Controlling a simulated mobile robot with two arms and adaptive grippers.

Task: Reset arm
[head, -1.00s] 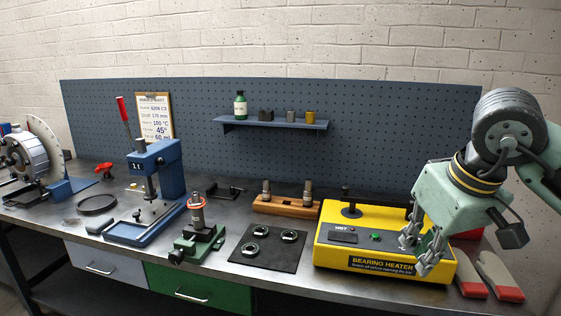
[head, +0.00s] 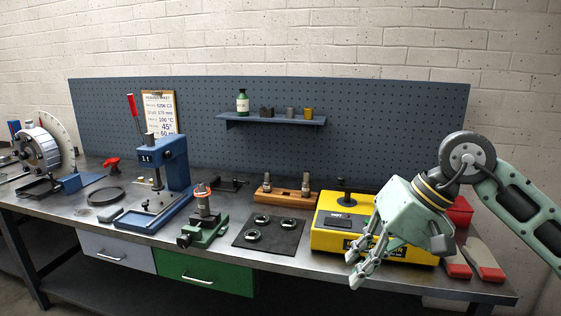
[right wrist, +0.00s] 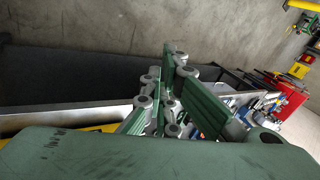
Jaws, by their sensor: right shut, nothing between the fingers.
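My right gripper (head: 358,272) hangs in front of the yellow bearing heater (head: 322,238) at the bench's front edge in the head view, partly covering the heater and its label. Its fingers are shut and hold nothing. In the right wrist view the shut fingers (right wrist: 172,80) show against the floor, with the bench edge to the left. My left gripper is in neither view.
The bench (head: 290,262) carries a blue press (head: 172,165), a green vise (head: 205,230), a dark mat (head: 285,240) with bearings, a wooden holder (head: 270,198) and gloves (head: 470,260). A shelf (head: 272,121) hangs behind. Space before the bench looks free.

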